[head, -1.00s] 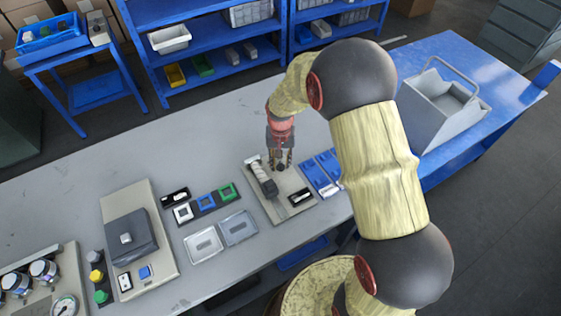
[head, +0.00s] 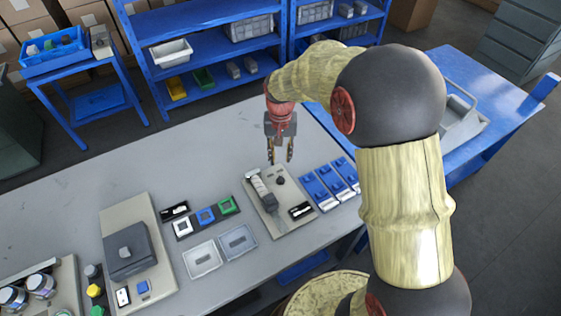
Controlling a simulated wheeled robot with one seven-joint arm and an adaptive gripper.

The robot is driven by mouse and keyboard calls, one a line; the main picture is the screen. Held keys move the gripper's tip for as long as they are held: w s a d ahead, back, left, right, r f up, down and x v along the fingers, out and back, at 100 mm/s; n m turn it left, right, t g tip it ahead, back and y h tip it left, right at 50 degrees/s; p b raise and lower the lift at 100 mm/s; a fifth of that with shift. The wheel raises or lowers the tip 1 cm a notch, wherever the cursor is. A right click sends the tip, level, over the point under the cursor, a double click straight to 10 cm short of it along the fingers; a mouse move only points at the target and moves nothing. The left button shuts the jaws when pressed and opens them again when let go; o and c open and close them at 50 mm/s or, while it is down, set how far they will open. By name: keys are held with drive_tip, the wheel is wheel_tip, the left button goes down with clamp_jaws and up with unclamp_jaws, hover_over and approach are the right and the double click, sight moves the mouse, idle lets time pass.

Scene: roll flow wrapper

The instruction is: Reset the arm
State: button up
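My gripper (head: 280,158) hangs above the grey table (head: 150,170), pointing down, with its two fingers apart and nothing between them. Below it is a beige plate (head: 285,226) that carries a pale and dark roll-like device (head: 261,190), a round dark knob (head: 280,180) and a small black-and-white block (head: 300,210). My gripper is clear of all of these. My arm reaches in from the right.
Blue blocks (head: 330,180) stand right of the plate. Left of it are two clear trays (head: 238,241), coloured square frames (head: 206,215) and a grey box device (head: 131,250). A blue shelf (head: 190,20) stands behind; a grey bin (head: 462,118) sits right.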

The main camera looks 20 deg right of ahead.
drive_tip(key=shift+r, duration=0.15)
idle(0.5)
drive_tip(key=s+r+n+t, duration=0.2)
drive_tip(key=s+r, duration=0.8)
drive_tip(key=s, duration=0.2)
drive_tip(key=s+r+n+t, duration=0.2)
drive_tip(key=s+r+t, duration=0.1)
drive_tip(key=s+r, duration=0.7)
drive_tip(key=s, duration=0.3)
drive_tip(key=shift+s+t, duration=0.2)
drive_tip(key=shift+t, duration=0.1)
drive_tip(key=shift+r, duration=0.15)
idle(2.1)
